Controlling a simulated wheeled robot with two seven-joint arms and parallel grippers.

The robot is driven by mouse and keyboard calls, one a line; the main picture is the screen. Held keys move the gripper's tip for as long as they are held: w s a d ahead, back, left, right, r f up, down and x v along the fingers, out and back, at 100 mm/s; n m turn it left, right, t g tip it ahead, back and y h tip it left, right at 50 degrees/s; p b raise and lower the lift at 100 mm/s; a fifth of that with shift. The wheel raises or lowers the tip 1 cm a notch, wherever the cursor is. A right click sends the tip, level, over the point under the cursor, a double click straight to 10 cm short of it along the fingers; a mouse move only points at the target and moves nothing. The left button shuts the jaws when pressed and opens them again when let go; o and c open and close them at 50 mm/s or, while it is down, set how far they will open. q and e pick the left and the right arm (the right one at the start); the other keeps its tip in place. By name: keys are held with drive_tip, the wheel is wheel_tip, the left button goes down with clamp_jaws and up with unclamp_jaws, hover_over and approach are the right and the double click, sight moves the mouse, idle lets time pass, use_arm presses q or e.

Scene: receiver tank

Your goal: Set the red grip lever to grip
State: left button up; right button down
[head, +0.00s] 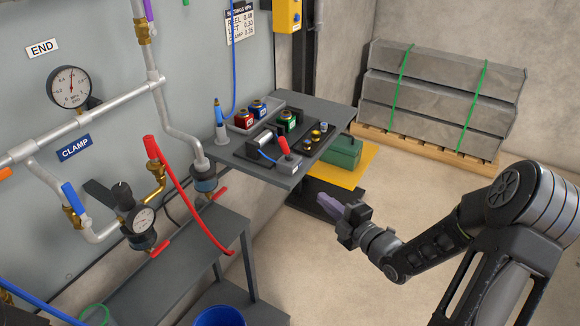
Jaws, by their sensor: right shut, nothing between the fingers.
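The red grip lever (284,146) stands on a small grey box (288,163) at the front right of the dark side table (325,110). Its red handle leans a little to the left at the top. My right gripper (354,207) is shut and empty. It is to the right of and below the lever in the picture, apart from it, over the floor beside the table. Any marking for the grip setting is too small to read. My left gripper is not in view.
Small jars, a silver cylinder and a blue-tipped bottle (219,115) share the table top. A green box (343,151) sits on a yellow mat behind it. Pipes, gauges and a red hose (185,200) fill the left. The floor at centre right is clear.

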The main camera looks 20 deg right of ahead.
drive_tip(key=a+r+n+y, duration=0.1)
drive_tip(key=n, duration=0.1)
drive_tip(key=a+r+n+y, duration=0.1)
drive_tip(key=r+n, duration=0.1)
drive_tip(key=n, duration=0.1)
drive_tip(key=a+r+n+t+y, duration=0.1)
drive_tip(key=r+n, duration=0.1)
drive_tip(key=n, duration=0.1)
drive_tip(key=shift+s, duration=0.3)
drive_tip(key=shift+w+a, duration=0.1)
drive_tip(key=shift+w, duration=0.05)
drive_tip(key=p, duration=0.2)
approach(284, 146)
drive_tip(key=w+a+f, duration=0.2)
drive_tip(key=a, duration=0.3)
drive_tip(key=w, duration=0.1)
drive_tip(key=w+d+r, duration=0.1)
drive_tip(key=w+p, duration=0.1)
drive_tip(key=shift+w+d+r, duration=0.15)
drive_tip(key=shift+d+r, duration=0.1)
drive_tip(key=shift+d, duration=0.05)
drive_tip(key=shift+w+d, duration=0.2)
drive_tip(key=shift+w, duration=0.25)
